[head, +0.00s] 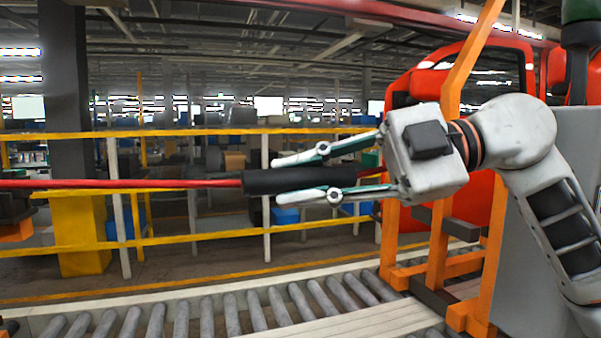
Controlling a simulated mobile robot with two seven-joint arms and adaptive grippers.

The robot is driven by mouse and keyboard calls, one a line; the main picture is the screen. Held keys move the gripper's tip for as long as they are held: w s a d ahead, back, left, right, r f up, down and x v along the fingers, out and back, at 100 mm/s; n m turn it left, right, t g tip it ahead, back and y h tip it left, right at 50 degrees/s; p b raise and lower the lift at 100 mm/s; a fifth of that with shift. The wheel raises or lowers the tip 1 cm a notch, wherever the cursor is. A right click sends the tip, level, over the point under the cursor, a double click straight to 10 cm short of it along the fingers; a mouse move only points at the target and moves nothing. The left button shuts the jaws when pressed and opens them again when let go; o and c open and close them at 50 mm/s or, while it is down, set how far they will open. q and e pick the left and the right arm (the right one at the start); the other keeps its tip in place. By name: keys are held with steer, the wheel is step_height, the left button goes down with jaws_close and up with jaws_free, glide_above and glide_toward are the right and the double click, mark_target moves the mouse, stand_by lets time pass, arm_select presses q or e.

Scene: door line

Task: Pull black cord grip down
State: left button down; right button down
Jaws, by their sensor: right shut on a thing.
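A red cord (120,184) runs roughly level across the head view from the left edge. A black cylindrical grip (262,181) sits on the cord near the middle of the view. My right gripper (298,176) comes in from the right, with one finger above the grip and one below it. It is shut on the black grip, whose left end sticks out past the fingertips. The part of the grip nearest the palm is partly hidden by the fingers. My left gripper is not in view.
A roller conveyor (180,320) runs along the bottom. Yellow railings (190,244) stand behind the cord. An orange frame (436,245) and a red car body (470,70) stand at the right, close to my right arm. The space directly below the grip is open down to the rollers.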

steer(key=c, duration=1.8)
jaws_free()
steer(key=shift+f, duration=0.1)
steer(key=shift+c, duration=0.2)
steer(key=shift+d, duration=0.1)
steer(key=shift+d, duration=0.2)
steer(key=v, duration=1.1)
steer(key=shift+d+r, duration=0.2)
steer(key=shift+s, duration=0.1)
